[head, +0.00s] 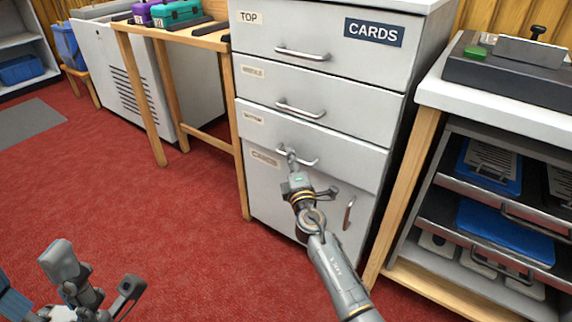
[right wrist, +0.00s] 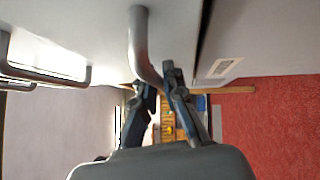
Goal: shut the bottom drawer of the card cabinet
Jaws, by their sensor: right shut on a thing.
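The card cabinet (head: 415,75) is light grey, with drawers labelled top, middle and bottom above a cupboard door. The bottom drawer (head: 350,150) has a curved metal bar handle (head: 312,161). My right gripper (head: 291,157) is shut on the left part of that handle. In the right wrist view the handle (right wrist: 139,40) runs down between my two dark fingers (right wrist: 155,88). My left gripper (head: 95,290) is low at the left, away from the cabinet; its jaw opening is unclear.
The cupboard door (head: 275,205) below looks shut and has an upright handle (head: 348,213). A wooden table (head: 185,35) with coloured boxes stands left of the cabinet. A white-topped bench (head: 500,108) with trays stands close on the right. Red carpet (head: 160,215) in front is clear.

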